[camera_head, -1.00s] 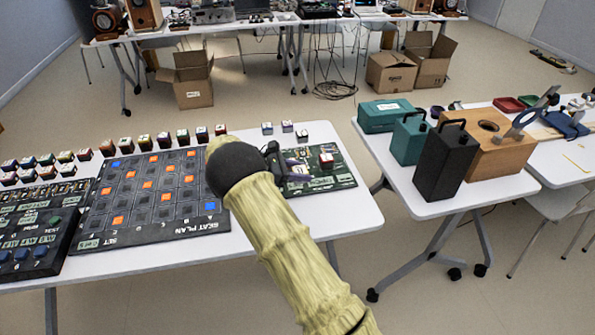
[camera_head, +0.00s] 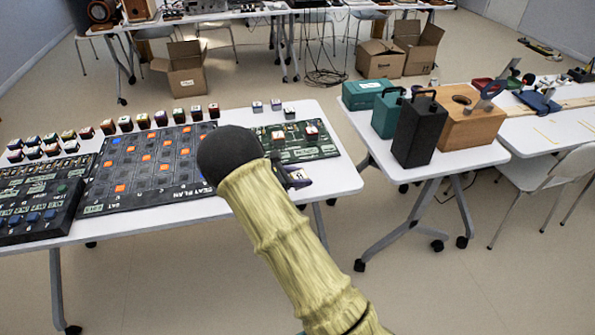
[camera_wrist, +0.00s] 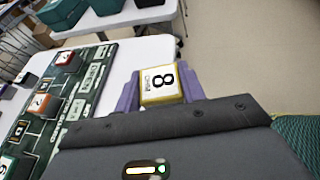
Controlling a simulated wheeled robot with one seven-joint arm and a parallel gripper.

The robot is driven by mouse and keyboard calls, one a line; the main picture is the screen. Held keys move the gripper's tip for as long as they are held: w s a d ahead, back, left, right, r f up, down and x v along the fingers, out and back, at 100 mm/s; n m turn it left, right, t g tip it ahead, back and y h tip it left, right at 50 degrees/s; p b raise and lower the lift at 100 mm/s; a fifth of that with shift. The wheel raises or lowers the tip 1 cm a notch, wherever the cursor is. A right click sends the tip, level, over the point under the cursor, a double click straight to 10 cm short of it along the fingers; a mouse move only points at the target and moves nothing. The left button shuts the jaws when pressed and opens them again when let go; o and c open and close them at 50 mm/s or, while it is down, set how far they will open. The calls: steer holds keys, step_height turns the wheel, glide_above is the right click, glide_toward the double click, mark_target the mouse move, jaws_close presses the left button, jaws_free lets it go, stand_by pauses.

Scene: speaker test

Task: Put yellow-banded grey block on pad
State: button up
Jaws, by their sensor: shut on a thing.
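My gripper (camera_wrist: 160,88) has purple fingers shut on a block (camera_wrist: 162,80) with a white top marked 8 and a yellow band. In the head view, my gripper (camera_head: 293,178) is partly hidden behind my arm, near the table's front edge and in front of the green board. The green board (camera_head: 325,152) lies flat on the left table and also shows in the wrist view (camera_wrist: 92,98). A red-banded block (camera_head: 311,132) stands on it. The dark beat plan board (camera_head: 140,196) has grey, orange and blue squares. I cannot tell which surface is the pad.
Several small blocks (camera_head: 142,121) stand in a row behind the beat plan board. A dark control box (camera_head: 35,212) is at the left. Across a gap, the right table (camera_head: 460,155) holds a black case (camera_head: 418,132) and a wooden box (camera_head: 470,125). Bare white tabletop lies at the front right.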

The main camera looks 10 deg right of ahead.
steer(key=s+f+n+t+y, duration=0.1)
steer(key=s+f+n+t, duration=0.1)
steer(key=s, duration=0.5)
steer(key=s+a+f+n+t+y, duration=0.1)
steer(key=s+f+n+t, duration=0.2)
steer(key=s+f, duration=0.2)
steer(key=shift+s+a+f+n+t+y, duration=0.3)
steer(key=shift+s+t+y, duration=0.1)
steer(key=shift+s, duration=0.75)
steer(key=shift+w+a, duration=0.1)
